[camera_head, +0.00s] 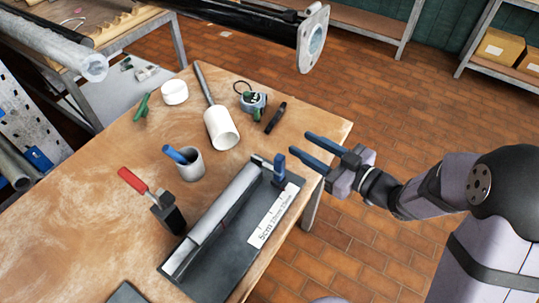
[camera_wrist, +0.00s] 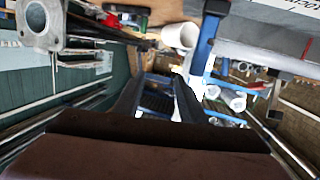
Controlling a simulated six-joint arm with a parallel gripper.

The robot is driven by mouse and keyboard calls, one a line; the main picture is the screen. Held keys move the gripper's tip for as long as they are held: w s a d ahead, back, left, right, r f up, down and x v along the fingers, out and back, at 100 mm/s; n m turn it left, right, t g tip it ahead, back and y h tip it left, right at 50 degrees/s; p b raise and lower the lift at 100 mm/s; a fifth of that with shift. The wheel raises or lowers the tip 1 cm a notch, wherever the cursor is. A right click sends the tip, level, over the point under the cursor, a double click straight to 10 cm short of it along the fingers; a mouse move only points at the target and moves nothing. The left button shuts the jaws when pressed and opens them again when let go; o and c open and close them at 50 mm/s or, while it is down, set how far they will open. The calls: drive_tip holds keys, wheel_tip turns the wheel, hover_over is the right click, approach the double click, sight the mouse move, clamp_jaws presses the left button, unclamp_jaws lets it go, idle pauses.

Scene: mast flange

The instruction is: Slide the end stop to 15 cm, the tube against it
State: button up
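The end stop, with an upright blue handle (camera_head: 279,168), is at the far end of a dark measuring board (camera_head: 213,281). A grey tube (camera_head: 226,204) lies lengthwise on the board, with one end close to the stop; I cannot tell whether they touch. A white scale strip (camera_head: 275,215) with centimetre marks runs along the board's right side. In the wrist view a blue upright (camera_wrist: 207,40), seemingly the handle, stands beyond the fingers (camera_wrist: 157,82).
Left of the board are a red-handled tool (camera_head: 133,181) in a dark block and a grey cup (camera_head: 190,164) with a blue handle inside. A flanged mast (camera_head: 312,40) hangs above.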

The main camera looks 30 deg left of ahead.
sight(284, 162)
drive_tip(key=s+g+b, duration=0.1)
drive_tip(key=s+a+f+n+g+y+b, duration=0.1)
drive_tip(key=s, duration=0.1)
drive_tip(key=s+f+g+y+b, duration=0.1)
drive_tip(key=s, duration=0.1)
drive_tip(key=shift+a+n, duration=0.3)
drive_tip(key=shift+f+b, duration=0.3)
drive_tip(key=shift+f, duration=0.25)
drive_tip(key=shift+a, duration=0.1)
drive_tip(key=shift+a+p, duration=0.95)
drive_tip(key=shift+a, duration=2.6)
clamp_jaws()
